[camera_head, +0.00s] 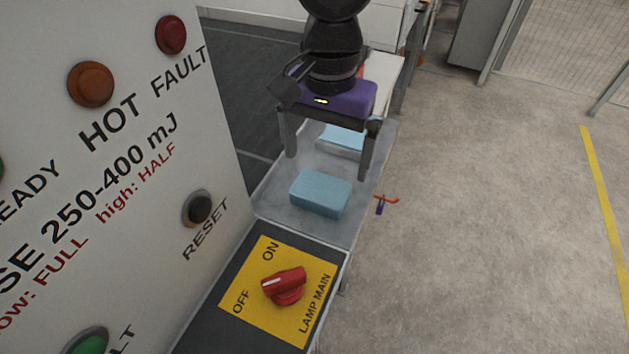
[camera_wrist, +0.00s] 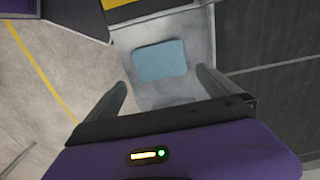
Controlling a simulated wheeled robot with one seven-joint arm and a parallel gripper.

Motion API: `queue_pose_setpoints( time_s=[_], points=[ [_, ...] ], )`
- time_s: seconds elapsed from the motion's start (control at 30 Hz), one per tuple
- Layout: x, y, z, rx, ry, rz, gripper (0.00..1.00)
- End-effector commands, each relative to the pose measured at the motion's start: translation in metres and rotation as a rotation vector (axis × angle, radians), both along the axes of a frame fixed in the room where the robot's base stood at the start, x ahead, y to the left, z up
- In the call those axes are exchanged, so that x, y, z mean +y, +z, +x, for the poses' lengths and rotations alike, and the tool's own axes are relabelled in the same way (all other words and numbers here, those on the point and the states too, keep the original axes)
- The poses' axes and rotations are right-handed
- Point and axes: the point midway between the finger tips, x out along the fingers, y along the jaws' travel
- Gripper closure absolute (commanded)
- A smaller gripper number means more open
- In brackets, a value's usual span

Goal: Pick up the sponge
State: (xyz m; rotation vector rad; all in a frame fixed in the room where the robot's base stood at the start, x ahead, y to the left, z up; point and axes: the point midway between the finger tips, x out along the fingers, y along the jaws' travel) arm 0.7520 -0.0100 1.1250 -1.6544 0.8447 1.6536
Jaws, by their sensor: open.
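A light blue, block-shaped sponge (camera_head: 320,193) lies on a grey metal tray (camera_head: 268,203) in the head view. A second light blue block (camera_head: 342,137) lies farther back on the same tray, partly hidden by my gripper. My gripper (camera_head: 328,165) is open and empty, pointing down above the tray, with its two fingers apart. In the wrist view the sponge (camera_wrist: 160,60) shows beyond the fingertips of my gripper (camera_wrist: 162,82), roughly between them. It does not appear to touch either finger.
A white control panel (camera_head: 130,200) with several buttons stands at the left. A red lamp switch (camera_head: 284,285) on a yellow plate sits in front of the tray. A small red and purple item (camera_head: 382,203) is at the tray's right edge. Open floor (camera_head: 480,200) lies to the right.

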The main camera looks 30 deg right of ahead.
Motion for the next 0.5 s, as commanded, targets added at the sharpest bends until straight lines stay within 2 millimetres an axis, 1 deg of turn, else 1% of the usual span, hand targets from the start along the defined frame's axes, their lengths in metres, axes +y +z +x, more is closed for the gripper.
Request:
queue_pose_setpoints(
  time_s=[0.03, 0.23, 0.4, 0.5],
  points=[
    [0.0, -0.006, 0.0, 0.002, 0.001, -0.001, 0.0],
    [0.0, -0.024, 0.001, 0.002, 0.002, -0.001, 0.0],
    [0.001, -0.048, 0.002, 0.002, 0.002, -0.002, 0.0],
    [0.001, -0.059, 0.002, 0.001, 0.002, -0.001, 0.0]
  ],
)
